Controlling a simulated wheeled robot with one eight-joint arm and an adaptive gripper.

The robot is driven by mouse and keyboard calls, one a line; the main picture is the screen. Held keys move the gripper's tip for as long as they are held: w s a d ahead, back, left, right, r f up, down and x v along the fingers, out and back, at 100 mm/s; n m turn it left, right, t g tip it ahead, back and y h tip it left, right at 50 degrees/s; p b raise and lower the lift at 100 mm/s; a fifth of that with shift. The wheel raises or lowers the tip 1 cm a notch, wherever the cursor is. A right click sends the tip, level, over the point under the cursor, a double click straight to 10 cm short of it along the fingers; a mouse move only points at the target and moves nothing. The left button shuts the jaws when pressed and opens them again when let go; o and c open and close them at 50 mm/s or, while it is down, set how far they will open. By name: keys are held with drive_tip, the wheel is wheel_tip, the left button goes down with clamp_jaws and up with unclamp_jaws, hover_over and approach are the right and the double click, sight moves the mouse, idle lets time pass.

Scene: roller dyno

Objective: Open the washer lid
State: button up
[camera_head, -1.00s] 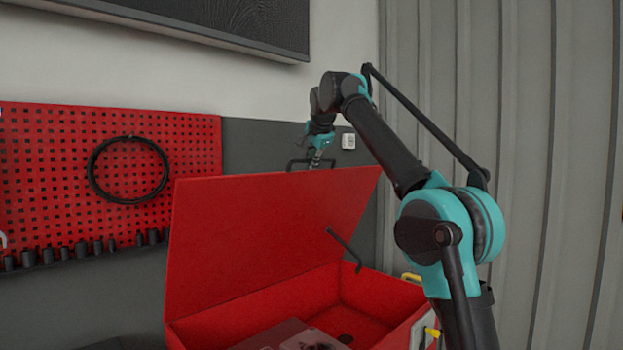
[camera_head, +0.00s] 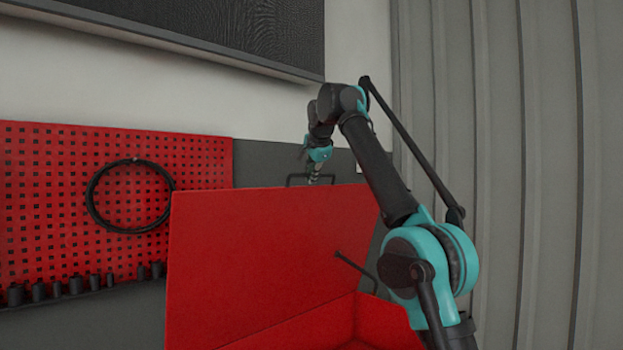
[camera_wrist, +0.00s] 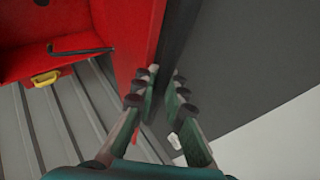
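The red washer lid (camera_head: 265,255) stands raised, close to upright, at the back of the red washer (camera_head: 325,325) in the head view. A black handle (camera_head: 297,180) sticks up behind the lid's top edge. My gripper (camera_head: 313,180) is at the handle by that edge. In the wrist view the lid (camera_wrist: 125,35) comes down to my gripper's fingertips (camera_wrist: 166,73). The fingers are a little apart, with a narrow gap between the tips. Nothing is clearly clamped between them. The exact contact with the lid or handle is hidden.
A black bent rod (camera_head: 357,266) is by the lid's right side. A yellow handle (camera_wrist: 45,78) shows in the wrist view. A red pegboard (camera_head: 60,200) with a black coil (camera_head: 92,196) is on the wall behind. A dark panel (camera_head: 220,30) hangs above. The corrugated wall (camera_head: 540,150) is right.

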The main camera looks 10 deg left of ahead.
drive_tip(key=o, duration=0.5)
drive_tip(key=shift+d, duration=0.1)
drive_tip(key=shift+c, duration=0.2)
drive_tip(key=shift+s, duration=0.1)
drive_tip(key=s+d+r, duration=0.1)
drive_tip(key=s+d, duration=0.1)
drive_tip(key=s, duration=0.4)
drive_tip(key=s+d+r, duration=0.1)
drive_tip(key=s+d, duration=0.2)
drive_tip(key=s, duration=0.4)
drive_tip(key=shift+s, duration=0.15)
